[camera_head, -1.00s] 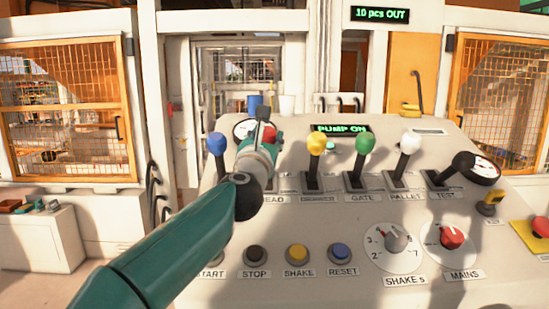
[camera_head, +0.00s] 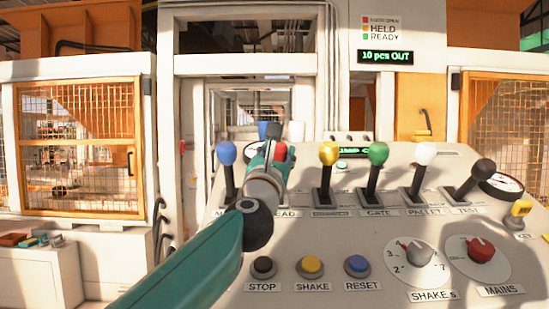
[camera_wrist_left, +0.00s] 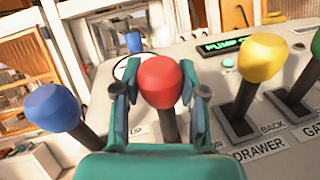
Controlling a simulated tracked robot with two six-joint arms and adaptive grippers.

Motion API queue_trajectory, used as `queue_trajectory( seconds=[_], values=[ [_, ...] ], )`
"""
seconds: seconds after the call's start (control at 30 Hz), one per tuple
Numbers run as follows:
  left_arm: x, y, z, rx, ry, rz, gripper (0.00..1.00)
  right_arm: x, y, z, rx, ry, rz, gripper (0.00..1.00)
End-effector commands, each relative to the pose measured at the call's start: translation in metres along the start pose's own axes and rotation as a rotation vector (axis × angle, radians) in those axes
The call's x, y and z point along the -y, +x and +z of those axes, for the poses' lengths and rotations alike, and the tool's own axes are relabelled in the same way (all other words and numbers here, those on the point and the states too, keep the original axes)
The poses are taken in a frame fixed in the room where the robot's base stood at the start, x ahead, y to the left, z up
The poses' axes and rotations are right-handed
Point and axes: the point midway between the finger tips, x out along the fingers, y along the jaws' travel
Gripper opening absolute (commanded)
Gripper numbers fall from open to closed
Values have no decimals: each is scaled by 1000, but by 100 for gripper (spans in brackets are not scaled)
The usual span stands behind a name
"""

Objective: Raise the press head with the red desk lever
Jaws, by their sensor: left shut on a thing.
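The red lever knob (camera_head: 281,152) stands on the sloping desk above a label partly hidden by my arm, of which "EAD" shows. My left gripper (camera_head: 272,152) is at this knob. In the left wrist view, the red knob (camera_wrist_left: 160,82) sits between the two fingers of my left gripper (camera_wrist_left: 161,94), which close on it from both sides. The lever's dark shaft shows below the knob; its slot is hidden by my gripper. The press head cannot be made out. My right gripper is not in view.
A blue lever (camera_head: 227,153) stands close on the left and a yellow lever (camera_head: 329,153) on the right. Green (camera_head: 378,153), white (camera_head: 425,152) and black (camera_head: 482,168) levers follow. Buttons and dials line the front. A sign (camera_head: 386,57) reads "10 pcs OUT".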

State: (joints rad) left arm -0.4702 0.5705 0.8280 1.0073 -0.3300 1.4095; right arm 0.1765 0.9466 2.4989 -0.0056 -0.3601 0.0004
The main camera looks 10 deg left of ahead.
Motion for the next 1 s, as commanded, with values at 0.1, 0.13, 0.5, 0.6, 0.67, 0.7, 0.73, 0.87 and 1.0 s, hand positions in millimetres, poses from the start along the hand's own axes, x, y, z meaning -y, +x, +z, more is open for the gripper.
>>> queue_trajectory(
  seconds=[0.1, 0.13, 0.5, 0.6, 0.67, 0.7, 0.73, 0.87, 1.0],
  values=[
    [1, 0, -1, -2, -2, -2, 58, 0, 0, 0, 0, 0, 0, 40],
    [1, 0, -1, -2, -2, -2, 63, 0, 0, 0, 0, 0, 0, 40],
    [0, -1, -1, -2, -2, 0, 67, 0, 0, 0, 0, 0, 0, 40],
    [-1, -3, 0, -3, -2, 0, 67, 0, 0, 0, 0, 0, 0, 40],
    [-1, -5, 0, -3, -1, 1, 67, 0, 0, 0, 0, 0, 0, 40],
    [-1, -7, 0, -4, -1, 1, 67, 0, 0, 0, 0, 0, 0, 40],
    [-1, -9, -1, -5, 0, 0, 67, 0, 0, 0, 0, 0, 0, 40],
    [-2, -21, 0, -4, 1, 0, 67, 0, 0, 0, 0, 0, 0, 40],
    [-2, -38, 0, -3, 0, 0, 67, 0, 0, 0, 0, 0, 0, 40]
  ],
)
